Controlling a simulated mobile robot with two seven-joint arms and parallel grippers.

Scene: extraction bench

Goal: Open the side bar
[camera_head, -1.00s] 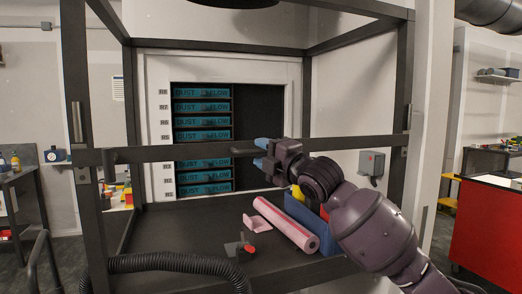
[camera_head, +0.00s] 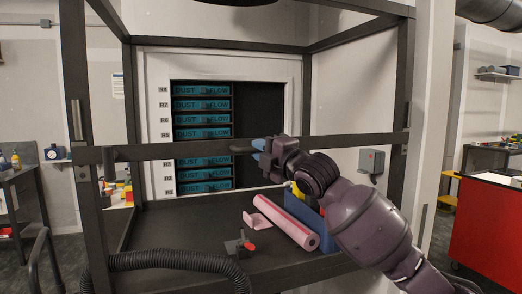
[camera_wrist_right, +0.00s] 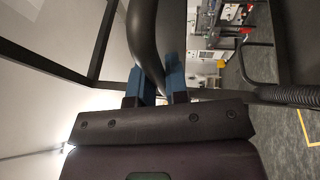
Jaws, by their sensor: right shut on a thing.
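The side bar (camera_head: 345,143) is a dark horizontal bar across the front of the black bench frame. A dark curved handle (camera_head: 241,150) sits near its middle. My right gripper (camera_head: 259,151), with blue fingertips, reaches in from the right and is shut on this handle. In the right wrist view, the dark handle (camera_wrist_right: 146,40) runs down between the blue fingertips (camera_wrist_right: 158,86), which hide its gripped part. The bar spans from the left post (camera_head: 79,100) to the right post (camera_head: 402,90). My left gripper is not in view.
Behind the bar, a pink roll (camera_head: 290,229) and a blue box (camera_head: 305,215) lie on the dark bench top (camera_head: 180,225). A black corrugated hose (camera_head: 175,258) crosses the front left. A rack of teal drawers (camera_head: 203,120) stands behind. A red cabinet (camera_head: 487,225) stands at right.

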